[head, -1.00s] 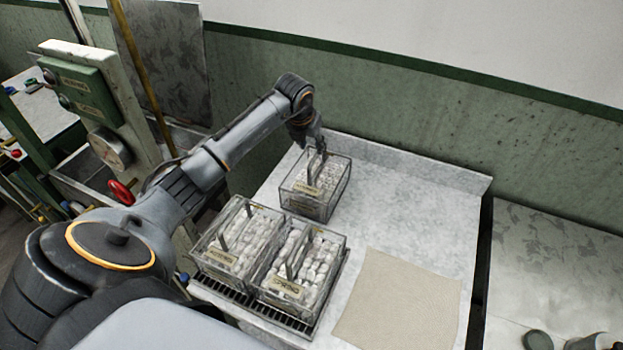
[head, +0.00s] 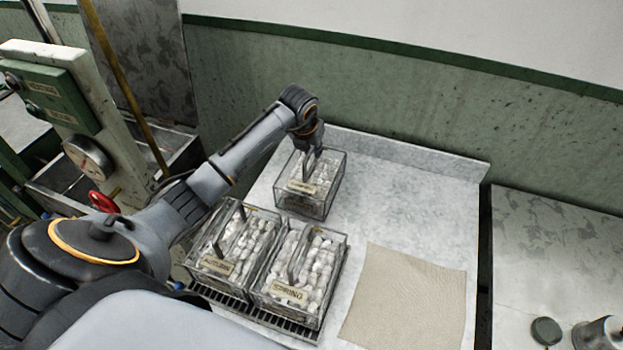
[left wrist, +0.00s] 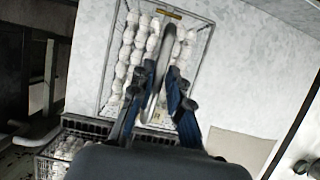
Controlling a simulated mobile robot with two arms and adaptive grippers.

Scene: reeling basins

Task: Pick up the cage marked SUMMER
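A wire cage (head: 318,208) full of white cocoons stands alone at the back of the pale worktop. Its label (head: 302,187) is too small to read for certain. It also shows in the left wrist view (left wrist: 202,62), with its upright handle (left wrist: 158,75). My left gripper (head: 312,152) is down at the top of this cage. In the left wrist view its two blue fingers (left wrist: 155,92) stand apart, one on each side of the handle, and a gap shows between them. My right gripper is in neither view.
Two similar cages, labelled AUTUMN (head: 216,264) and SPRING (head: 289,291), stand side by side on a dark slatted rack (head: 240,303) nearer me. A beige cloth (head: 405,295) lies to their right. The worktop right of the back cage is clear.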

